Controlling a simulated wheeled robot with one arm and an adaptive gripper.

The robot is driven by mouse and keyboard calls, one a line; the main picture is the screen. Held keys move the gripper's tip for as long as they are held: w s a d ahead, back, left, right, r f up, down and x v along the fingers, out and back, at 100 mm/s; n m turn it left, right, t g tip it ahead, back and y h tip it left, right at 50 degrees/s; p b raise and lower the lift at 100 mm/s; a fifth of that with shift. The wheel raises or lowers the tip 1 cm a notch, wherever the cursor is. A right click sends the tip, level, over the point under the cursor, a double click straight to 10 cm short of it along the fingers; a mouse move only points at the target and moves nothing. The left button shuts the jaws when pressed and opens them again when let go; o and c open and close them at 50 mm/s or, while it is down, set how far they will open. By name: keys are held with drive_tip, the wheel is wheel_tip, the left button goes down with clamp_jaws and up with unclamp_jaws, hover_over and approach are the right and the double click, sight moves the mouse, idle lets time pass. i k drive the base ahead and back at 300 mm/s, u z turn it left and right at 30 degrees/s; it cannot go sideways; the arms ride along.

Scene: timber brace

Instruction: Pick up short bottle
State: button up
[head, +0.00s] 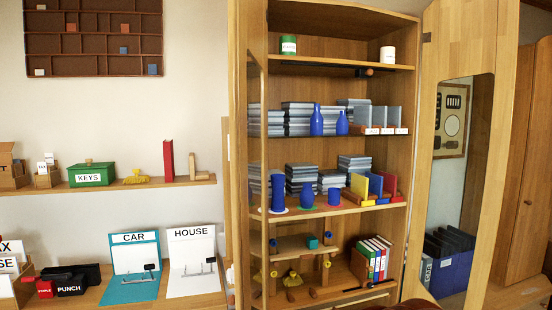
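Two blue bottles stand upright, side by side, on the second shelf down of the open wooden cabinet in the head view. The short bottle (342,124) is on the right. The taller bottle (316,121) stands just left of it with a small gap. Grey stacks stand behind and left of them, and upright grey dividers (379,118) stand close to the right of the short bottle. My gripper is not in view.
The shelf below holds blue cylinders (307,194), coloured dividers (375,186) and grey stacks. The cabinet's open mirrored door (463,150) is on the right. A shelf with a green KEYS box (91,174) is on the left.

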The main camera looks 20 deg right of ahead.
sight(343, 125)
drive_tip(key=z, duration=0.45)
drive_tip(key=k, duration=0.55)
drive_tip(key=z, duration=1.15)
drive_tip(key=i, duration=1.2)
drive_tip(key=u, duration=0.9)
drive_tip(key=i, duration=0.7)
drive_tip(key=u, duration=0.7)
